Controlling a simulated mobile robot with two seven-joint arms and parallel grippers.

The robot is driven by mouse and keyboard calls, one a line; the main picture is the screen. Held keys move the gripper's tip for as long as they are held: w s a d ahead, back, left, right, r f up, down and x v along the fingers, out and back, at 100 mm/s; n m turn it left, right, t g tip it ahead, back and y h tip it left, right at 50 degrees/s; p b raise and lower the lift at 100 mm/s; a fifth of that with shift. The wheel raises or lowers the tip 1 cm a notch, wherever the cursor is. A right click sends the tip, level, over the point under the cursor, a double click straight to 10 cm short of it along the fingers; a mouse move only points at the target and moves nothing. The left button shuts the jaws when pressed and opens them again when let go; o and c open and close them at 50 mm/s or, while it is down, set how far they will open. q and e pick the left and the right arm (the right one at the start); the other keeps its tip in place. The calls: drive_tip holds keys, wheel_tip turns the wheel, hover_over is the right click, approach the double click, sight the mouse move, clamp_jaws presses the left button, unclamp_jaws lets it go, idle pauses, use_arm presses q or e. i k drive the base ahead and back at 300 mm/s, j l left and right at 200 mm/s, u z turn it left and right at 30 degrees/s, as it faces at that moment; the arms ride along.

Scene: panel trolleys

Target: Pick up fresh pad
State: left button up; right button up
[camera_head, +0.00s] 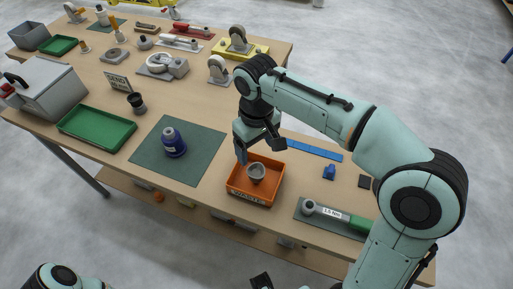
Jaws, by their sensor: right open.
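No label marks a fresh pad. A small dark flat square (365,181), which may be the pad, lies on the bench at the right, close to my right arm. My right gripper (260,150) is open and empty, pointing down above the back edge of an orange tray (238,188), left of the dark square and apart from it. A grey cup-shaped piece (256,172) sits in the tray. A dark part at the bottom edge (261,281) may be my left gripper; it is mostly cut off.
A blue strip (314,151) and small blue block (329,172) lie right of the tray. A torque wrench (335,214) lies in front. A green tray (97,128) and grey box (50,88) stand left.

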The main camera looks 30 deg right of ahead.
sight(135, 98)
drive_tip(key=k, duration=1)
